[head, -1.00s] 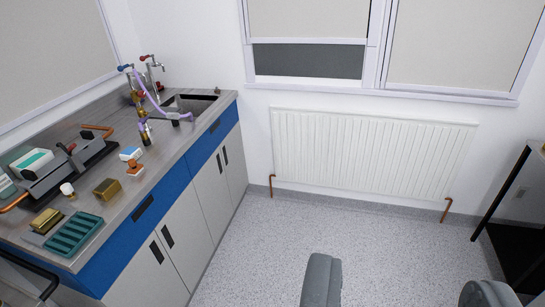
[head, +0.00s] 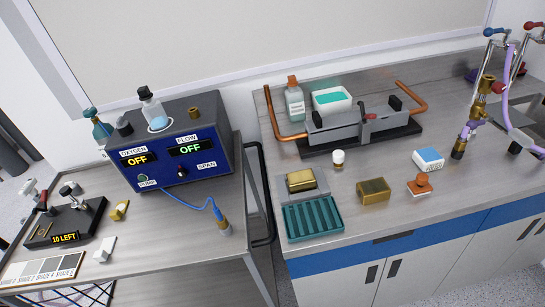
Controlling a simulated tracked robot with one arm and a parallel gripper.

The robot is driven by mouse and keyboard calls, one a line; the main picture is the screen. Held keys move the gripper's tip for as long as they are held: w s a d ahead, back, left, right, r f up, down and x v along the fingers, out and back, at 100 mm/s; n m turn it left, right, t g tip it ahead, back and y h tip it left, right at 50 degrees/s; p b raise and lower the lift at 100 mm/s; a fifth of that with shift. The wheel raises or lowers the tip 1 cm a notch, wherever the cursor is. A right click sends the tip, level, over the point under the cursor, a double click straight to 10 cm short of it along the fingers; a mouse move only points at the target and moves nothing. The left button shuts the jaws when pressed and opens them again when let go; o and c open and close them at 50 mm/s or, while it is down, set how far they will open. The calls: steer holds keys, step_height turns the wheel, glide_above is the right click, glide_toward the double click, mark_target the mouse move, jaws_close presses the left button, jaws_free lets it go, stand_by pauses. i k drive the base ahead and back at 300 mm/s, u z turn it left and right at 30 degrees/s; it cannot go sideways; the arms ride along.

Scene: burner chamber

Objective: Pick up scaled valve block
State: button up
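The pictures do not make clear which item is the scaled valve block. A brass-coloured block (head: 373,191) sits alone on the grey counter, right of a teal ribbed tray (head: 313,219). A second brass-coloured block (head: 301,180) lies on a small grey plate behind that tray. A grey block assembly (head: 345,128) with copper pipes at both ends stands on a black base further back. A smaller brass piece (head: 120,210) lies on the cart at left. Scale on any of them is too small to tell. My gripper is not in view.
The cart (head: 160,255) at left holds a blue analyser box (head: 177,150) with a probe on a blue cable. A black rail (head: 262,190) stands between cart and counter. A stamp (head: 420,184), white jar (head: 338,158) and blue-white box (head: 428,159) stand near the blocks.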

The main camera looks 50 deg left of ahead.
mark_target(299, 179)
steer(key=u, duration=0.5)
steer(key=i, duration=0.95)
steer(key=u, duration=0.6)
steer(key=k, duration=0.6)
steer(key=z, duration=0.3)
steer(key=k, duration=0.1)
steer(key=u, duration=0.5)
steer(key=i, duration=0.75)
steer(key=z, duration=0.1)
